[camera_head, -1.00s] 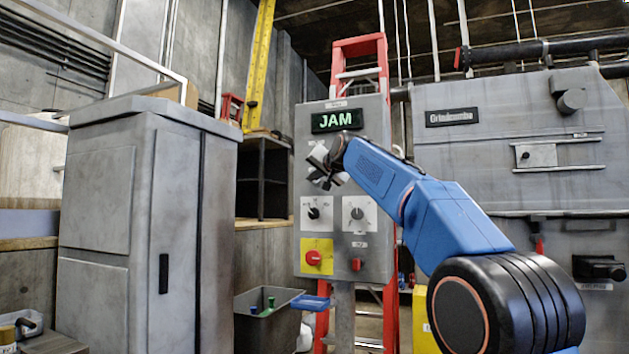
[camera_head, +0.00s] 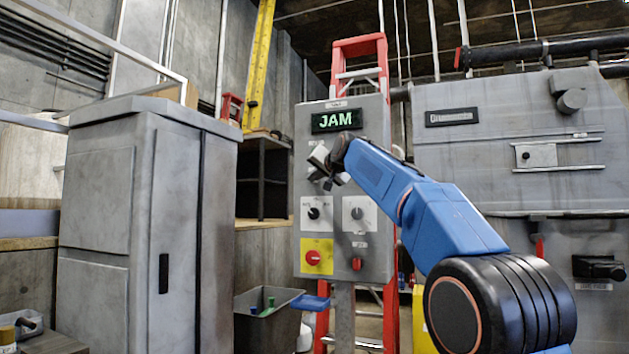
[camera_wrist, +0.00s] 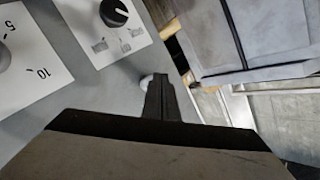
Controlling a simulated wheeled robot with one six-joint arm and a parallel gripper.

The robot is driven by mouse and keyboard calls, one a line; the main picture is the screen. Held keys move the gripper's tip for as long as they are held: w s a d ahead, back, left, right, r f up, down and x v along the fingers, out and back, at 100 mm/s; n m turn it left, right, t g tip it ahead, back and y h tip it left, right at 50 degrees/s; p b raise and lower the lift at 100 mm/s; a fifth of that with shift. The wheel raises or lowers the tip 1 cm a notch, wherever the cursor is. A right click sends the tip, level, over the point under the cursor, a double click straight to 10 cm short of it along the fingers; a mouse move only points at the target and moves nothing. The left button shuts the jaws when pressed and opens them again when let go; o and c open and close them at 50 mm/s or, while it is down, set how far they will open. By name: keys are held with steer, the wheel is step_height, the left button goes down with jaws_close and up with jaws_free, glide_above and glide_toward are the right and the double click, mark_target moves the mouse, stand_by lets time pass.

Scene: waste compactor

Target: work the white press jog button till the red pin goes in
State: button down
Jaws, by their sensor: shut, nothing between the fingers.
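A grey control panel (camera_head: 376,122) stands ahead with a lit display reading JAM (camera_head: 336,120). My gripper (camera_head: 322,172) is in front of its upper left part, below the display. In the wrist view my gripper (camera_wrist: 158,88) is shut and empty, its fingertips close to a small white round button (camera_wrist: 146,81). The tips partly cover the button, and I cannot tell whether they touch it. In the head view my gripper hides the button. A small red part (camera_head: 539,246) shows on the grey machine at right; I cannot tell whether it is the red pin.
A grey cabinet (camera_head: 140,220) stands at left, a bin (camera_head: 262,325) below, and a red ladder (camera_head: 360,46) behind.

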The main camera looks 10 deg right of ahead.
steer(key=shift+w+d, duration=0.3)
steer(key=shift+w, duration=0.05)
stand_by(2.4)
steer(key=shift+s+a, duration=0.55)
steer(key=shift+s, duration=0.2)
steer(key=shift+s+a, duration=0.75)
steer(key=shift+s, duration=0.3)
steer(key=shift+s+a, duration=0.75)
steer(key=shift+s, duration=0.25)
steer(key=s+d+f+n+g+h, duration=0.1)
steer(key=s+d+f+n+g, duration=0.1)
steer(key=s+f, duration=1.6)
steer(key=s+d+f+n+g, duration=0.1)
steer(key=s+f+g, duration=0.4)
steer(key=s+f, duration=1.3)
steer(key=s+d+f+n+g+h, duration=0.1)
steer(key=s+d+f+g, duration=0.3)
steer(key=s+f, duration=1.4)
step_height(320, 180, down, 8)
steer(key=shift+r+n+h, duration=0.15)
steer(key=shift+n+h, duration=0.15)
steer(key=shift+n, duration=0.5)
steer(key=shift+d, duration=0.1)
